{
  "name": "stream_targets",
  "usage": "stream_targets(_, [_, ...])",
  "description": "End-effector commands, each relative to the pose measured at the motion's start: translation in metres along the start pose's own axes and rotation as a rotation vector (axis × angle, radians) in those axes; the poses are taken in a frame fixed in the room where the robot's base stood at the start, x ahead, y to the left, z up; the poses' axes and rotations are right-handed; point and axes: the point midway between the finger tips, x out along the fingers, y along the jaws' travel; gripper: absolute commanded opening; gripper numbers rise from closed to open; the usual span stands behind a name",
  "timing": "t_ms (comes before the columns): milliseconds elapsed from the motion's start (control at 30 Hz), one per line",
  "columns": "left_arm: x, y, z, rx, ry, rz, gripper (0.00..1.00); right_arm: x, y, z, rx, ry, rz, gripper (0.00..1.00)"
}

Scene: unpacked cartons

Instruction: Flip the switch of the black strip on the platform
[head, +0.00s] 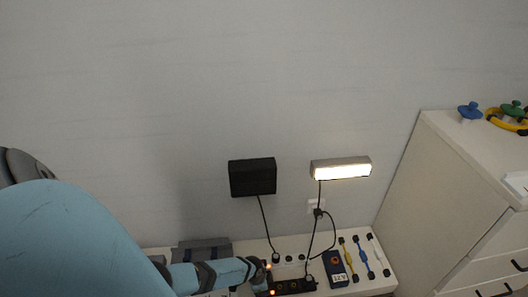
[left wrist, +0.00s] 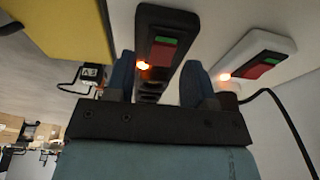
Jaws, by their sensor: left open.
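The black strip (head: 291,286) lies on the white platform at the bottom of the head view, with a small orange light near its left end. In the left wrist view the black strip (left wrist: 171,24) shows a green and red switch (left wrist: 160,51) with a glowing orange light beside it. My left gripper (left wrist: 158,78) is open and empty, its two blue fingers on either side of the strip's switch end in that view. Contact cannot be told. In the head view my left gripper (head: 259,275) is at the strip's left end. My right gripper is not in view.
A white strip (left wrist: 254,50) with its own switch and lit light lies beside the black one. A lit lamp (head: 341,168) and a black box (head: 252,177) are on the wall, with cables hanging down. A 12 V box (head: 336,270) stands right; a white cabinet (head: 440,190) borders the platform.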

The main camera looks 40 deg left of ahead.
Motion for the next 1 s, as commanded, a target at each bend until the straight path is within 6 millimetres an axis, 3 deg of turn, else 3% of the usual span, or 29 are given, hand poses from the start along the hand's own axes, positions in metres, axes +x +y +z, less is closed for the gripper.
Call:
stream_targets(300, [-0.070,0.000,-0.001,0.002,0.000,-0.002,0.49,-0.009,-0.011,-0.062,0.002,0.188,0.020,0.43])
stream_targets(533, [-0.115,0.000,0.000,0.001,-0.001,0.000,0.49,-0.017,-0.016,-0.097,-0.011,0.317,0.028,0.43])
stream_targets(700, [-0.131,0.000,0.000,0.001,0.000,0.000,0.49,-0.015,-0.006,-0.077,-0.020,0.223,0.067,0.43])
stream_targets(1000, [-0.134,0.000,0.000,-0.001,0.000,0.000,0.49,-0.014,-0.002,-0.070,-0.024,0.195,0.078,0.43])
